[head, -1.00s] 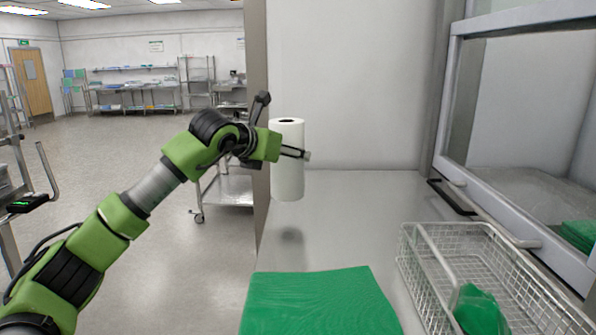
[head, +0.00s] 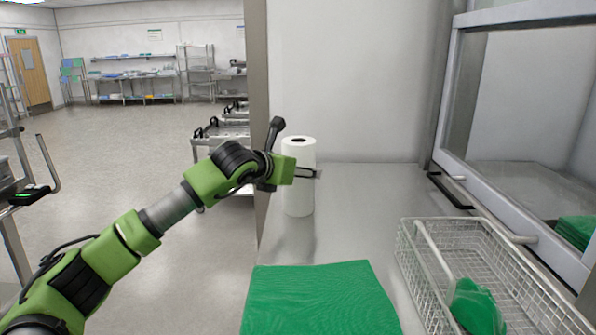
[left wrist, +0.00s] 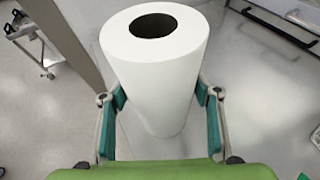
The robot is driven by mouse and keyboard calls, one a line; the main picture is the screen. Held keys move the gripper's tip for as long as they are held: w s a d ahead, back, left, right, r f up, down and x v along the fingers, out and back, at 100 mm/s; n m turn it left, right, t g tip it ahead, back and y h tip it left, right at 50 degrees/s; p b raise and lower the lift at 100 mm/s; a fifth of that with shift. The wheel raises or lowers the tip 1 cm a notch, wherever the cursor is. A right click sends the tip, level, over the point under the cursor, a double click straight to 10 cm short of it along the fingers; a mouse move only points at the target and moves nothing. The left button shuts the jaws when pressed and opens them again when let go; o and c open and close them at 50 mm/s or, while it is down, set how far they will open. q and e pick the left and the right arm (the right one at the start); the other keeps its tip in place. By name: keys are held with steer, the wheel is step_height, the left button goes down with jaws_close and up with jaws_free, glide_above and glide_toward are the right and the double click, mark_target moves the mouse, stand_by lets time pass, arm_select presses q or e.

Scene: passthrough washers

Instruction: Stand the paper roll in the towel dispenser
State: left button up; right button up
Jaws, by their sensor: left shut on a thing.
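The white paper roll (head: 298,195) is upright over the left part of the steel counter, near the back wall. My left gripper (head: 306,172) is shut around its side. In the left wrist view, the roll (left wrist: 158,80) stands between the two fingers of my left gripper (left wrist: 160,95), with its dark core hole facing up. The roll's base is low over the counter; I cannot tell whether it touches. I cannot make out a towel dispenser in either view. My right gripper is not in view.
A folded green cloth (head: 318,300) lies at the counter's front. A wire basket (head: 408,262) with green cloth inside stands at the right, beside a framed glass hatch (head: 455,100). The counter's middle is clear. A cart (head: 200,150) stands beyond the left wall edge.

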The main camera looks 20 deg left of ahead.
arm_select(q)
steer(key=o, duration=1.4)
steer(key=b+v, duration=0.4)
steer(key=v, duration=0.9)
steer(key=shift+s+r+b, duration=0.2)
steer(key=shift+s+b, duration=0.15)
steer(key=shift+s, duration=0.05)
steer(key=shift+d, duration=0.15)
